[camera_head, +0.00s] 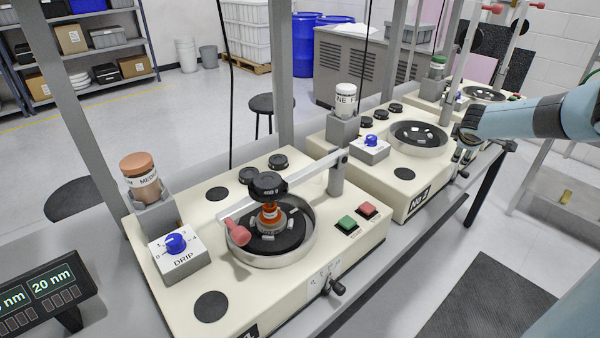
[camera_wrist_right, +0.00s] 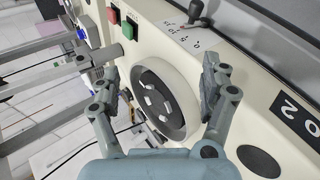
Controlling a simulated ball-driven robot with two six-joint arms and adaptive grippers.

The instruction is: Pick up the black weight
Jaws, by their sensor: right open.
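Several round black weights stand on the cream machines. Two (camera_head: 280,160) (camera_head: 247,175) are at the back of the near machine, and a darker knobbed one (camera_head: 267,184) sits on its swing arm, above an orange-red piece (camera_head: 269,214). A short row of black weights (camera_head: 380,115) stands at the back of machine No 2. My right gripper (camera_head: 466,150) is at the right side of machine No 2. In the right wrist view, my right gripper (camera_wrist_right: 155,88) is open and empty, its fingers either side of the round bowl (camera_wrist_right: 189,87). My left gripper does not show.
The near bowl (camera_head: 308,248) has the metal swing arm (camera_head: 300,180) with a red knob (camera_head: 237,232) across it. Grey posts (camera_head: 280,75) and bottle holders (camera_head: 155,215) rise beside the machines. A flat black disc (camera_wrist_right: 258,160) lies near the bowl in the wrist view.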

